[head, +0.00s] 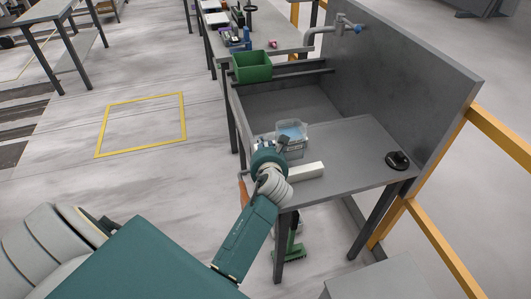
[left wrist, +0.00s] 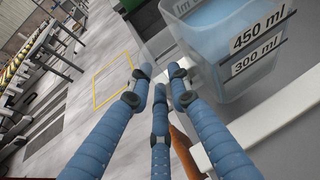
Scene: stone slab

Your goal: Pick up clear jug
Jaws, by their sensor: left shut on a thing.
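The clear jug (head: 291,131) stands on the grey stone worktop, just beyond my left gripper (head: 281,146). It has a bluish tint inside. In the left wrist view the jug (left wrist: 228,50) fills the upper right, with labels reading 450 ml and 300 ml. The blue padded fingers of my left gripper (left wrist: 160,88) are closed in at the jug's near side, by a pale part that looks like its handle. The exact contact is partly hidden by the fingers. My right gripper is not in view.
A white bar (head: 306,171) lies on the worktop (head: 350,150) close to my gripper. A black object (head: 397,160) sits at the right. A green bin (head: 252,66) stands at the far end. A tall grey back panel (head: 400,80) bounds the right side.

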